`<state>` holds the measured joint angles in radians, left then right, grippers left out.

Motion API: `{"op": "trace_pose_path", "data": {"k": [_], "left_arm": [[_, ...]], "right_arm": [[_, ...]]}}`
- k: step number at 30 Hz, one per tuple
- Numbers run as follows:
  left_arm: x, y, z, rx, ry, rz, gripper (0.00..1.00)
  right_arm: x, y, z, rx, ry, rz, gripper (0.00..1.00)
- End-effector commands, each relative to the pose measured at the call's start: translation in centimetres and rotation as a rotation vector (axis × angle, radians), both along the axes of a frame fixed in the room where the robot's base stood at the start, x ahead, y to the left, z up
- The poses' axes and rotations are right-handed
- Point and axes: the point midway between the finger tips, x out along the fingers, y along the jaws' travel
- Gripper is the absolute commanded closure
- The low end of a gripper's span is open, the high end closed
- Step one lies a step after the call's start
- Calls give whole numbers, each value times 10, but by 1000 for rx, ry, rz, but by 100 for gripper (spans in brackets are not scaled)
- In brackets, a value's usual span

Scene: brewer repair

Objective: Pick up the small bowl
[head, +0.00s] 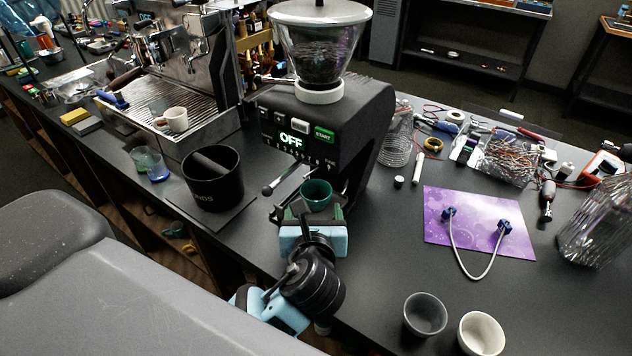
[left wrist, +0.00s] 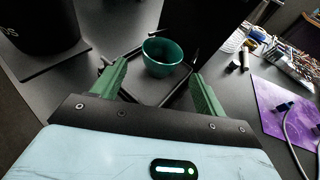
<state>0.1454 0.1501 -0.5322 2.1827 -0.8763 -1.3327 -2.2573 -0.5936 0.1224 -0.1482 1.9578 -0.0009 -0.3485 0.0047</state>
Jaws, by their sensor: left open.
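A small green bowl (head: 316,196) sits under the front of the black coffee grinder (head: 330,120). It also shows in the left wrist view (left wrist: 166,58), upright and seemingly empty, just beyond the fingertips. My left gripper (head: 312,213) has its green fingers spread apart with nothing between them, on the near side of the bowl. In the left wrist view the fingers (left wrist: 157,78) stand left and right of the bowl's near side, with a gap to it. A grey cup-like bowl (head: 425,314) and a white one (head: 481,334) stand at the front right. My right gripper is not seen.
A black knock bin (head: 213,178) stands left of the gripper, by the espresso machine (head: 180,80). The grinder body rises right behind the bowl. A purple mat (head: 470,205) with a grey cable lies to the right. The counter between grinder and mat is fairly clear.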

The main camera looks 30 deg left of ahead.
Motion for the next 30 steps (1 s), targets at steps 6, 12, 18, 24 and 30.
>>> {"op": "trace_pose_path", "data": {"k": [6,12,18,24,30], "left_arm": [[1,0,0,6,2,-2,27],[11,5,-3,6,1,-2,27],[23,10,-8,4,2,-1,27],[35,14,-9,5,0,0,27],[60,24,-16,5,0,-1,27]], "right_arm": [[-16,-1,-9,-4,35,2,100],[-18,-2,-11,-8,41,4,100],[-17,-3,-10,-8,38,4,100],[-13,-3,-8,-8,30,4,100],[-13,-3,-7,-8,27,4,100]]}}
